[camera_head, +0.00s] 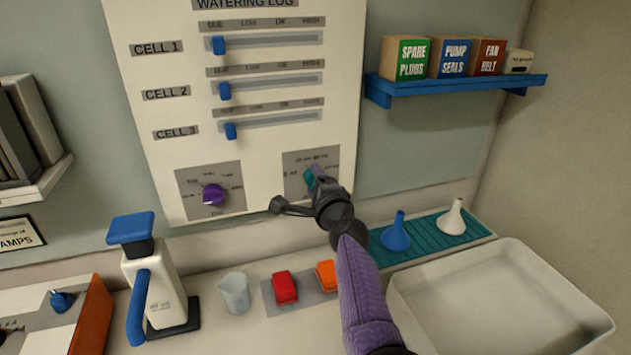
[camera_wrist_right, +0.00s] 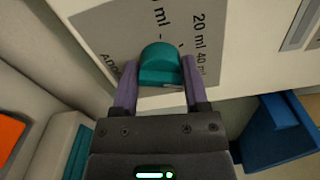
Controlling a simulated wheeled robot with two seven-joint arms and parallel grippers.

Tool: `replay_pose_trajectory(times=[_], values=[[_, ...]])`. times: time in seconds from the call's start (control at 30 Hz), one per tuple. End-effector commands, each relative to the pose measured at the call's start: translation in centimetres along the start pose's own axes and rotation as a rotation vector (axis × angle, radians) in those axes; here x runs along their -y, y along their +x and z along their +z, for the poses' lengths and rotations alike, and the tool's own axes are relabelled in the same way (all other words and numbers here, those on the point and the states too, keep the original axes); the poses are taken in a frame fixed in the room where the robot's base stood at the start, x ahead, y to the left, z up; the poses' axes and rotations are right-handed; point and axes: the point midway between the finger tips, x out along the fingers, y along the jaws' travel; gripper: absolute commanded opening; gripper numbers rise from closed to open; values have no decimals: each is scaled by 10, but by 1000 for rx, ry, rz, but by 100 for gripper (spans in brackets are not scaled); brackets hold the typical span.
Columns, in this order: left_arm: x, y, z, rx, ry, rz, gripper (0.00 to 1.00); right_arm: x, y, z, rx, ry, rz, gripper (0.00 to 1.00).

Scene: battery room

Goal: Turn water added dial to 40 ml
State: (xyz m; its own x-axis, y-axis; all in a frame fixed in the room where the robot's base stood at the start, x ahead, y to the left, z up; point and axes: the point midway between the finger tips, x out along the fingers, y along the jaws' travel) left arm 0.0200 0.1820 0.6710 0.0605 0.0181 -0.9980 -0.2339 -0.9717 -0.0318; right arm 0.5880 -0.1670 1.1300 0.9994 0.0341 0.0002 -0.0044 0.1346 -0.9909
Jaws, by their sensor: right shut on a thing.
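The watering log board (camera_head: 265,140) hangs on the wall. Its lower right panel (camera_head: 295,160) carries the teal water added dial (camera_head: 310,177), partly hidden by my right gripper (camera_head: 316,183). In the right wrist view the teal dial (camera_wrist_right: 160,65) sits between the two purple fingers of my right gripper (camera_wrist_right: 158,82), which is shut on it. Labels "20 ml" and "40 ml" show beside the dial there; its exact setting cannot be read. My left gripper is not in view.
A purple dial (camera_head: 213,194) is on the lower left panel. Below are a blue-topped dispenser (camera_head: 155,280), a clear beaker (camera_head: 234,292), red (camera_head: 284,287) and orange (camera_head: 326,274) blocks, and a white basin (camera_head: 500,310). A blue shelf (camera_head: 460,88) with boxes is at right.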

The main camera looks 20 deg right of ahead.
Motion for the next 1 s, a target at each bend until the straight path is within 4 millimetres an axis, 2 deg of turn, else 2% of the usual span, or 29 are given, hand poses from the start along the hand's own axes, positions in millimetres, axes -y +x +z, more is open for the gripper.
replay_pose_trajectory(times=[0.6, 0.63, 0.8, 1.0], values=[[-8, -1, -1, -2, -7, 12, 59, 0, 0, 0, -1, 40, -1, 0], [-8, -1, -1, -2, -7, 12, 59, 0, 0, 0, -1, 40, -1, 60], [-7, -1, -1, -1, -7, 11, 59, 0, 0, 0, -1, 40, 0, 92], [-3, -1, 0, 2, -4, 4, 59, 0, 0, 0, 0, 40, 0, 92]])
